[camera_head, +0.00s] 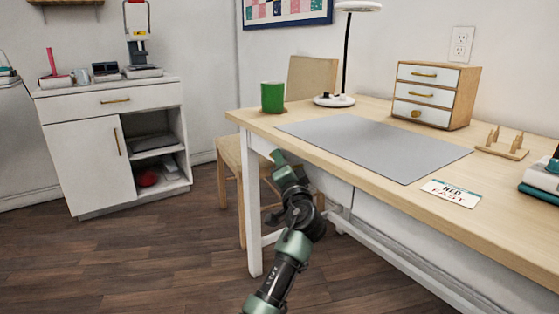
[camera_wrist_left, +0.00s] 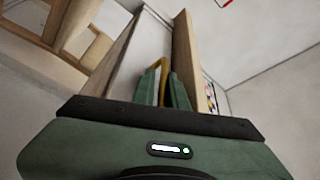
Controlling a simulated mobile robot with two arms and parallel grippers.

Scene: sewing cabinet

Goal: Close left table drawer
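The table (camera_head: 365,157) has a light wood top, with a white drawer front (camera_head: 330,185) under its front edge, partly hidden by my left arm. My left gripper (camera_head: 279,158) is at the left end of that front edge, just below the top. In the left wrist view the two green fingers (camera_wrist_left: 165,88) stand close together on either side of a brass handle (camera_wrist_left: 164,72) and look shut on it. The white drawer front (camera_wrist_left: 128,55) and the wood table top (camera_wrist_left: 186,55) show beside them. How far the drawer stands out is hard to tell. My right gripper is out of view.
A grey mat (camera_head: 375,147), a green cup (camera_head: 272,97), a lamp (camera_head: 335,99) and a small drawer box (camera_head: 436,94) are on the table. A wooden chair (camera_head: 230,153) stands at its left end. A white cabinet (camera_head: 90,165) is at the far left. The floor between is clear.

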